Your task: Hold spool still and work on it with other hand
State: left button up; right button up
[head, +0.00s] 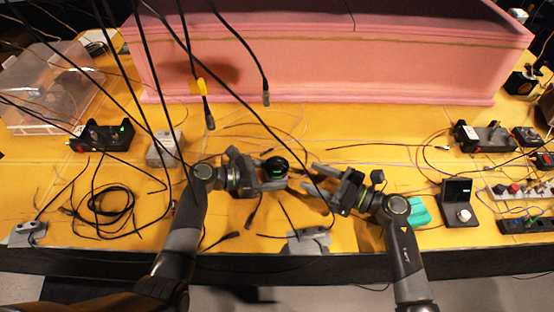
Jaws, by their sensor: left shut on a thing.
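The spool (277,164) is a small dark round piece with a green mark on top, near the middle of the yellow table. My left gripper (274,173) comes in from the left and is shut on the spool. Its fingers hide part of the spool's sides. My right gripper (312,178) is just right of the spool, with its fingers spread and pointing left toward it. It is open, and I see nothing held between its fingers. A thin cable passes close to it.
A pink foam block (330,60) fills the back of the table. Dark cables hang in front of it. A coiled black cable (105,205) lies at left. A grey clamp (308,241) sits at the front edge. Small devices and a power strip (515,190) crowd the right side.

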aim_at(282, 164)
jog(key=x, duration=1.1)
jog(key=shift+a, duration=0.1)
jog(key=c, duration=0.9)
jog(key=shift+m+t+h, duration=0.4)
jog(key=shift+t, duration=0.1)
jog(key=shift+c, duration=0.2)
jog(key=shift+m+t+h, duration=0.3)
jog(key=shift+m+t, duration=0.1)
jog(key=shift+t, duration=0.1)
jog(key=o, duration=0.9)
jog(key=shift+o, duration=0.2)
